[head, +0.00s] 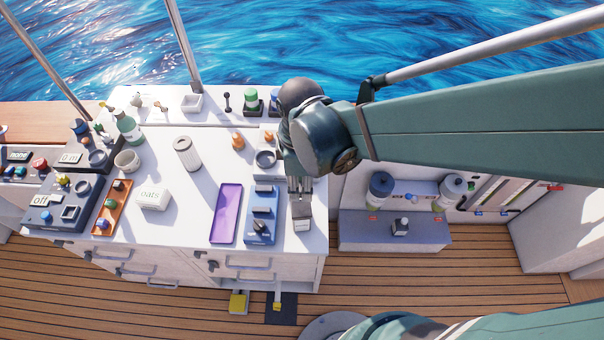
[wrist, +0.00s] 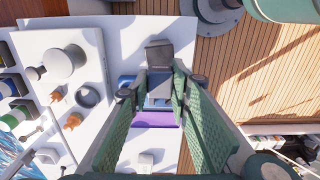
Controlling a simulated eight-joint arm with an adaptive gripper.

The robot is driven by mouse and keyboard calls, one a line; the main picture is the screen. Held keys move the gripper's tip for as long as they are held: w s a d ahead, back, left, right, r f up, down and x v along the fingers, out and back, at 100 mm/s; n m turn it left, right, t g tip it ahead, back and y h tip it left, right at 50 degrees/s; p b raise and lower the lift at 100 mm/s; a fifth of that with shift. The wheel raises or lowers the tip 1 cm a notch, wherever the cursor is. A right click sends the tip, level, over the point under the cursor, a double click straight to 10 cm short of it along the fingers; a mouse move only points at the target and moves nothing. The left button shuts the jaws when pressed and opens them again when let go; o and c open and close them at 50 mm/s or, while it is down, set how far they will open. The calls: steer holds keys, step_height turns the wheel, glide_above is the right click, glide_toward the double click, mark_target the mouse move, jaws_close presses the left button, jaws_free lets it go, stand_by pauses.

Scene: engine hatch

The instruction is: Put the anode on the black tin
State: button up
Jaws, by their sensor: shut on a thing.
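My gripper (head: 300,187) points down over the front right of the white counter. In the wrist view my gripper (wrist: 161,86) is shut on a small grey piece (wrist: 160,82), which I take to be the anode; the fingers partly hide it. A dark block with a pale label, which I take to be the black tin (head: 302,212), is at the counter's front right corner, just below the fingertips. The black tin also shows in the wrist view (wrist: 158,55), just beyond the fingertips. I cannot tell whether the anode touches the tin.
A blue tray (head: 262,206) with parts and a purple tray (head: 226,214) lie left of the tin. A grey-white cylinder (head: 187,154), an oats box (head: 153,199) and an orange tray (head: 111,210) are farther left. A low bench (head: 350,238) stands to the right, past the counter edge.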

mark_target(301, 187)
steer(key=shift+f, duration=2.4)
steer(key=shift+f, duration=1.85)
steer(key=shift+f+b, duration=0.15)
steer(key=shift+b, duration=0.25)
steer(key=o, duration=1)
steer(key=shift+o, duration=0.2)
steer(key=shift+r+p, duration=0.6)
steer(key=shift+r, duration=5.55)
